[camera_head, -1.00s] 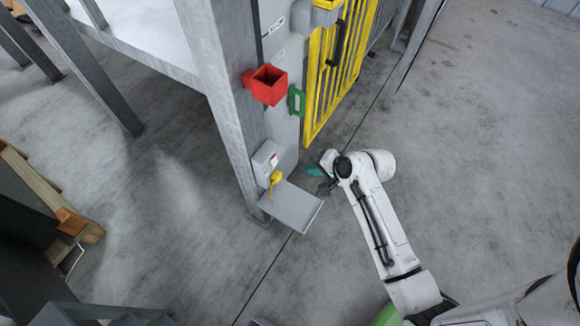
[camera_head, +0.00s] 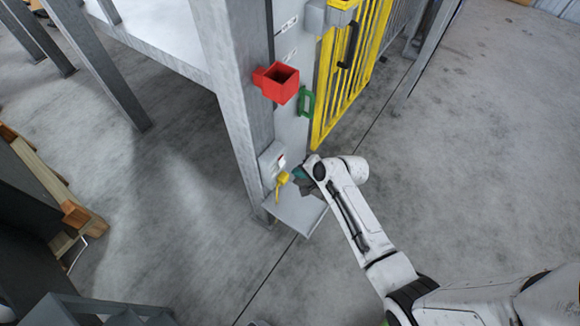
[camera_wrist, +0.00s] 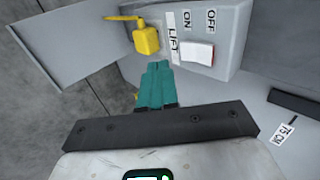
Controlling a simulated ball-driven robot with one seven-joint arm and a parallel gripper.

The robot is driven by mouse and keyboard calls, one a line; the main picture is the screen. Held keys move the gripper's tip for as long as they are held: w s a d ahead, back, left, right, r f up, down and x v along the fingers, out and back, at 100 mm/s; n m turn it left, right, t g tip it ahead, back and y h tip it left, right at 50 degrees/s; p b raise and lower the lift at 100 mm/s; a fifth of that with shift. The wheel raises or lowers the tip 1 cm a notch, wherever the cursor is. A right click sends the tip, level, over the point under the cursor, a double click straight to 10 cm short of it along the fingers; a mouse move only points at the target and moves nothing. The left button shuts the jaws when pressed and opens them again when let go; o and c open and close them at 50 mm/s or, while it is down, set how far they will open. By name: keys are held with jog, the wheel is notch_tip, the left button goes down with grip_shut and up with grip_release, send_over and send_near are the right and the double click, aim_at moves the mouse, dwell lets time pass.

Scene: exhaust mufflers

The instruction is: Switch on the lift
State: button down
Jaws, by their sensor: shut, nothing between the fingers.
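A grey switch box (camera_head: 270,160) is mounted low on the grey lift post. In the wrist view the box (camera_wrist: 232,45) carries the labels LIFT, ON and OFF. A white rocker switch (camera_wrist: 197,53) sits beside the ON and OFF labels. A yellow lock-like piece (camera_wrist: 146,40) with a thin arm is at the box's left side; it also shows in the head view (camera_head: 282,179). My gripper (camera_wrist: 158,68) is shut, its teal fingers empty. The fingertips are below the yellow piece and left of the rocker; contact cannot be told. In the head view my gripper (camera_head: 300,175) is right of the box.
A grey flap (camera_head: 297,214) juts out below the box, close to my gripper. A red open holder (camera_head: 277,83) and a green handle (camera_head: 306,102) are higher on the post. A yellow gate (camera_head: 350,70) stands behind. Floor to the right is clear.

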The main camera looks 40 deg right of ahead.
aim_at(282, 164)
jog(key=shift+w+a+f, duration=0.1)
jog(key=shift+w+a, duration=0.1)
jog(key=shift+w, duration=0.75)
jog(key=shift+w+a+f, duration=0.1)
jog(key=shift+w+a, duration=0.05)
jog(key=shift+w, duration=0.8)
jog(key=shift+w, duration=0.1)
jog(key=shift+w, duration=0.1)
jog(key=shift+r, duration=0.1)
jog(key=shift+r+p, duration=0.7)
jog(key=shift+p, duration=0.2)
